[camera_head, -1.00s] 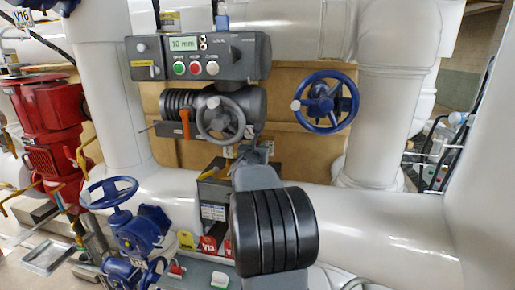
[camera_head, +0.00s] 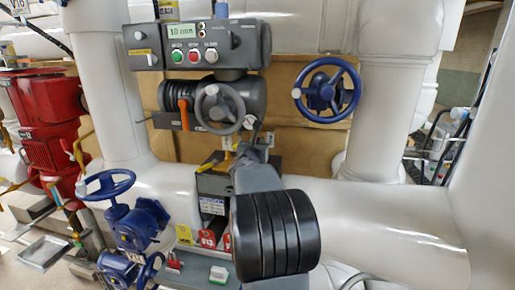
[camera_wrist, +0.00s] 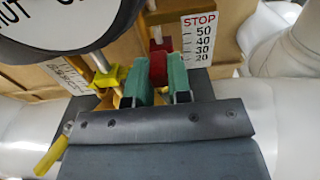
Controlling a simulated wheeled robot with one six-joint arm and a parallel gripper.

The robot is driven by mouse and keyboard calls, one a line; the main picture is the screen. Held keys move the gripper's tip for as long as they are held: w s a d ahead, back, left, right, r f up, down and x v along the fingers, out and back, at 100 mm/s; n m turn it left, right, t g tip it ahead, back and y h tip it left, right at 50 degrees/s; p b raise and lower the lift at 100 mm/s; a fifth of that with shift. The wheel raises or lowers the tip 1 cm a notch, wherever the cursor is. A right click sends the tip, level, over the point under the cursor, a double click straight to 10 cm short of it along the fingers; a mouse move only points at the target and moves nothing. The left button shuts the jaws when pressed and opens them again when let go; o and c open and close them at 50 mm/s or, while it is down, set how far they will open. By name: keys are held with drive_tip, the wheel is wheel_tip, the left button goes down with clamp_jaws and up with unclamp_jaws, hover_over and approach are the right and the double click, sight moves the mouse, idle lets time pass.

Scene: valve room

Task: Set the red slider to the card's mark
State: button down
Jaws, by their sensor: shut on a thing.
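In the wrist view my gripper (camera_wrist: 158,84) is shut on the red slider (camera_wrist: 158,66), with a green-padded finger on each side of it. The slider's lower part is hidden between the fingers. A white scale card (camera_wrist: 199,40) stands just right of it, reading STOP, 50, 40, 30, 20 from top to bottom. I cannot make out a separate set mark on it. In the head view my own arm hides the gripper and the red slider.
A yellow block (camera_wrist: 108,76) on a rod stands close left of my gripper, beside a second scale (camera_wrist: 64,76). A large dark-rimmed disc (camera_wrist: 70,22) overhangs at upper left. In the head view, a grey handwheel (camera_head: 220,108) and blue handwheels (camera_head: 326,90) stand around.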

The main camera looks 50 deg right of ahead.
drive_tip(key=shift+f+b, duration=0.35)
drive_tip(key=shift+f, duration=0.35)
drive_tip(key=c, duration=1)
unclamp_jaws()
drive_tip(key=shift+r, duration=0.1)
drive_tip(key=shift+c, duration=0.2)
drive_tip(key=b+v, duration=0.2)
drive_tip(key=v, duration=1.2)
drive_tip(key=shift+w, duration=0.15)
